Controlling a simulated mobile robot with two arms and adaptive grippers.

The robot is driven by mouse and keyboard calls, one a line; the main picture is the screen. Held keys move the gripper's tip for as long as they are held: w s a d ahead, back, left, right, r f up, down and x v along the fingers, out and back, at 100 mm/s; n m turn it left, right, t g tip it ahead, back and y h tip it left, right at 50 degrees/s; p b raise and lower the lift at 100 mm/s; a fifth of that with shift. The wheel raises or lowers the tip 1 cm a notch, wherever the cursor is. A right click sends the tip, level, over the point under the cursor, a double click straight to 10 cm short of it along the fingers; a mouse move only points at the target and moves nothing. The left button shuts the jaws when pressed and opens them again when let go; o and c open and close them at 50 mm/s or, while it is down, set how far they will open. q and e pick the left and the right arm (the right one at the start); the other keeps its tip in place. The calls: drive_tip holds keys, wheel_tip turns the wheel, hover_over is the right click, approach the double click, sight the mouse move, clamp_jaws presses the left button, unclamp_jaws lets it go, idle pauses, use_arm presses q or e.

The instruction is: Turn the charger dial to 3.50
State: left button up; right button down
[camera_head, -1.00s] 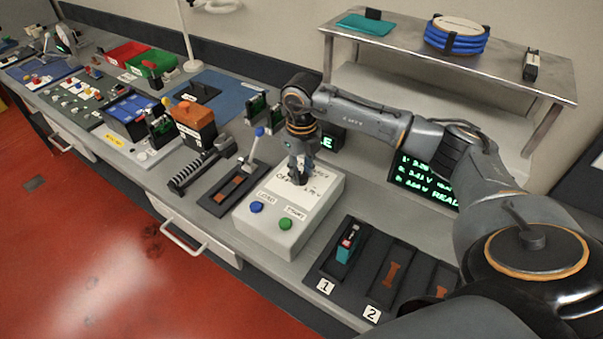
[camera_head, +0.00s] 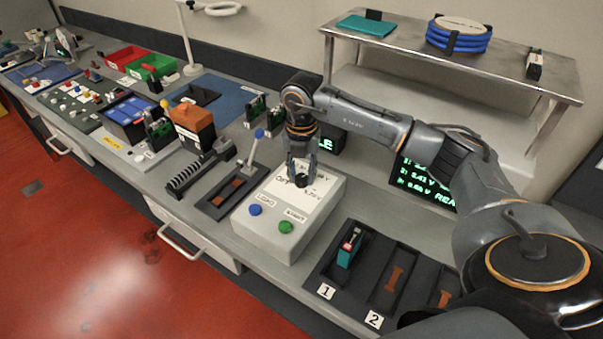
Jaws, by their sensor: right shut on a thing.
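The charger is a pale box (camera_head: 268,234) with a blue button (camera_head: 255,210) and a green button (camera_head: 286,227) on its sloping top. A printed white panel with "OFF" and voltage marks lies around the dial, partly hidden by my gripper. My right gripper (camera_head: 299,181) points down over this panel and is shut on the dark dial (camera_head: 301,183). The fingers hide most of the dial, and I cannot tell which mark it points to. My left gripper is not in view.
A black tray with numbered slots (camera_head: 328,262) lies right of the charger, a teal battery (camera_head: 349,250) in slot 1. A lever fixture (camera_head: 232,193) stands close on the left.

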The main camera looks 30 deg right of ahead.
sight(302, 177)
drive_tip(key=shift+m, duration=0.9)
drive_tip(key=c, duration=1)
unclamp_jaws()
drive_tip(key=shift+r, duration=0.2)
wheel_tip(302, 177, up, 12)
drive_tip(key=shift+f, duration=0.15)
drive_tip(key=shift+f, duration=0.1)
